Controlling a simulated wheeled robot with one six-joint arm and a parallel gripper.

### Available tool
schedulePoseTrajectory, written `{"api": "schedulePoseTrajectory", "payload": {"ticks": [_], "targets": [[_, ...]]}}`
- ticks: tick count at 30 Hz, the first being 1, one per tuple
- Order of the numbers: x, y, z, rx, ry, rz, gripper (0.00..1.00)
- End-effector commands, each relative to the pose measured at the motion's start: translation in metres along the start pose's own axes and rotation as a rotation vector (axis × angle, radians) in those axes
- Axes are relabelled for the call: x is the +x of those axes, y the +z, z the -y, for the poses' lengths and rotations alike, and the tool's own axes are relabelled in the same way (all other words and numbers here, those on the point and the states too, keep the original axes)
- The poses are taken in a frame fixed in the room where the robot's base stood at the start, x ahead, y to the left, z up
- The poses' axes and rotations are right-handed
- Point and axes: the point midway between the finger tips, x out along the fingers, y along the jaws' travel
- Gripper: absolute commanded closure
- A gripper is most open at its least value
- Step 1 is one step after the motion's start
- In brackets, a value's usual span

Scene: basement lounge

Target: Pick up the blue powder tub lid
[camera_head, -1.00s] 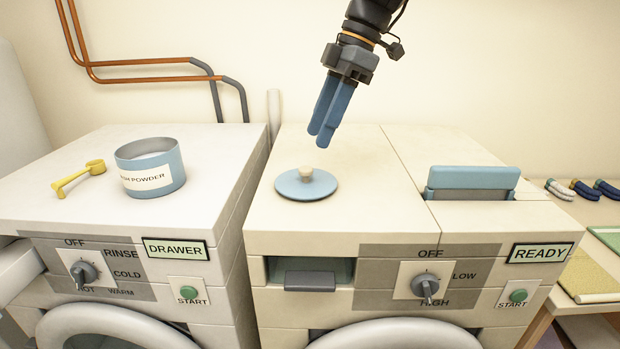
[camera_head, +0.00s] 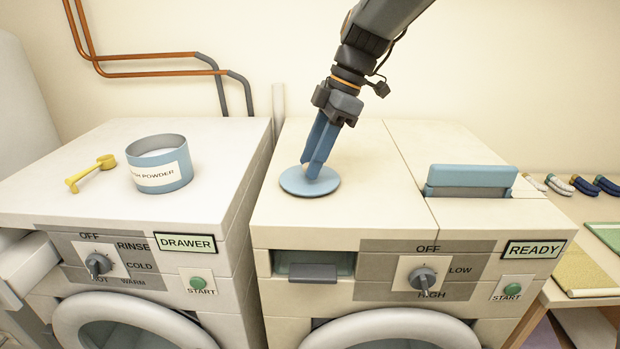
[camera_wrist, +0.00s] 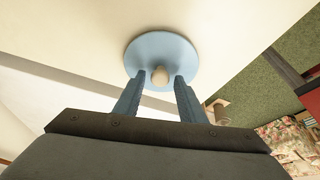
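The blue powder tub lid (camera_head: 300,184) lies flat on top of the right-hand machine, near its left edge. In the wrist view the round lid (camera_wrist: 180,50) shows its cream knob (camera_wrist: 160,76) at the near part of the disc. I see no clear contact with the knob.
The open blue powder tub (camera_head: 160,165) and a yellow scoop (camera_head: 91,173) stand on the left machine. A blue flap (camera_head: 470,178) stands up at the right of the right machine. A gap separates the machines. The machine top around the lid is clear.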

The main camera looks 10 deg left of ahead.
Motion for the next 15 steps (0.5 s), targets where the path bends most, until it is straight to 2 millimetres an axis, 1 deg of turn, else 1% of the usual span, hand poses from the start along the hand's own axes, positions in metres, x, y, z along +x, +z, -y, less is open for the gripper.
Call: {"api": "schedulePoseTrajectory", "payload": {"ticks": [1, 6, 15], "targets": [[-0.0001, -0.0002, 0.0, 0.0, 0.0, 0.0, 0.72], [-0.0003, -0.0003, 0.0, 0.0, 0.0, 0.0, 1.0], [-0.0018, -0.001, -0.0002, -0.001, 0.001, 0.0, 1.0]]}}
